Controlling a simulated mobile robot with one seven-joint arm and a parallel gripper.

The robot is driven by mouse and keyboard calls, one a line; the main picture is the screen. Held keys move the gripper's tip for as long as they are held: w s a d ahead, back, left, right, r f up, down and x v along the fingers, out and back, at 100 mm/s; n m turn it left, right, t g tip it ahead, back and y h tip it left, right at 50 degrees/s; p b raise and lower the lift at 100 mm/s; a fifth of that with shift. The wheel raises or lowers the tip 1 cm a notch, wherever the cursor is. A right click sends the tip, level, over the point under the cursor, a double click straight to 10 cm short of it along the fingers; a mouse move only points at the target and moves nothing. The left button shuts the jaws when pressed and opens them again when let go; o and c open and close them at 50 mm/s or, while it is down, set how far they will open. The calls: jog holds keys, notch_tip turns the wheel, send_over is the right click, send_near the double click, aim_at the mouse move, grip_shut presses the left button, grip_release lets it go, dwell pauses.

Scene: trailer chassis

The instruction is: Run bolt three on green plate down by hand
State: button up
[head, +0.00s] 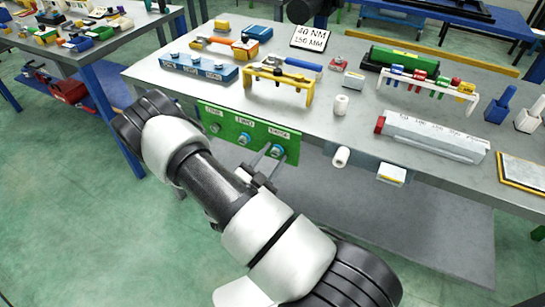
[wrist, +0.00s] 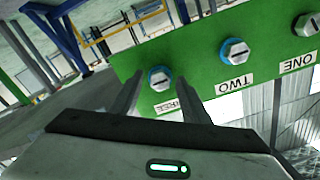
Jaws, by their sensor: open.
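The green plate (head: 228,132) hangs upright on the bench's front edge with three bolts in a row. Bolt three (head: 278,150) is at its right end in the head view. In the wrist view the plate (wrist: 185,62) is upside down, and bolt three (wrist: 158,76) shows a silver hex head with a dark slot and blue ring. Bolt two (wrist: 235,52) and bolt one (wrist: 306,24) are to its right. My gripper (wrist: 160,88) is open, its fingers on either side of bolt three in view; contact cannot be told. It also shows in the head view (head: 266,156). Label THREE is partly hidden.
A white roll (head: 341,156) sticks out from the bench front, right of the plate. A second bench stands at left.

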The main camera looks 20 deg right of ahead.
jog(key=c, duration=1.1)
jog(key=shift+o, duration=0.2)
